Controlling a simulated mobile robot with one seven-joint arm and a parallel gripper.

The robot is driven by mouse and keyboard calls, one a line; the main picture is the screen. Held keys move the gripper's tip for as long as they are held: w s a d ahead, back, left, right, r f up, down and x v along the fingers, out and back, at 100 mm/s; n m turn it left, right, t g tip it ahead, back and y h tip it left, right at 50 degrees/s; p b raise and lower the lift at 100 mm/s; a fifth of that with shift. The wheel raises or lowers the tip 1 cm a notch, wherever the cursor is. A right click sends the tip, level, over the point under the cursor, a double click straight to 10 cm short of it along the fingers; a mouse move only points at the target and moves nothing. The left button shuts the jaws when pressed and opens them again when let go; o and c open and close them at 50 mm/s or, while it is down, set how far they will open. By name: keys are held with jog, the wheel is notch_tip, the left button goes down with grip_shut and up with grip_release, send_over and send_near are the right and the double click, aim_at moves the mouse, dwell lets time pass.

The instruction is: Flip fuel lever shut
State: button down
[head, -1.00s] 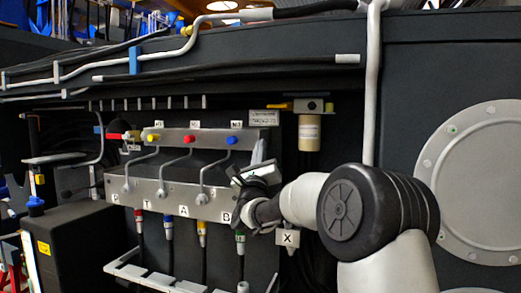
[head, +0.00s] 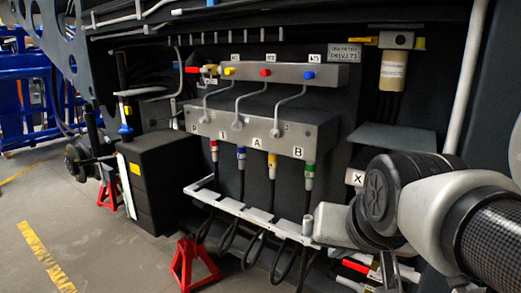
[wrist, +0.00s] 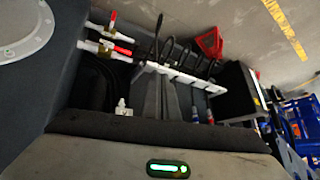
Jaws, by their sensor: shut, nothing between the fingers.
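I cannot tell for sure which handle is the fuel lever. Two red-handled valves on white pipes show low at the right (head: 357,267). In the wrist view, one red lever (wrist: 113,18) stands across its pipe; the other red lever (wrist: 122,50) lies roughly along its pipe. A yellow handle (head: 363,41) sits beside the filter with a pale bowl (head: 394,70). Another red lever (head: 192,70) is on a brass fitting at the manifold's upper left. My gripper's dark body (wrist: 165,140) fills the bottom of the wrist view, apart from the valves. Its fingertips are hidden.
The manifold block (head: 262,132) has several hoses running down to a white rail (head: 255,213). A black box (head: 165,180) and a red stand (head: 197,262) are at left. A grey shelf plate (head: 392,137) lies above my arm. Floor at the left front is open.

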jog(key=s+f+n+g+p, duration=0.1)
jog(key=s+f+n+g, duration=0.15)
jog(key=s, duration=0.55)
notch_tip(320, 180, up, 27)
jog(key=w+p, duration=0.1)
jog(key=p, duration=2.5)
jog(key=shift+d+f+p, duration=0.15)
jog(key=shift+d+p, duration=0.25)
jog(key=shift+t, duration=0.25)
jog(key=shift+d+m, duration=0.1)
jog(key=shift+m, duration=0.15)
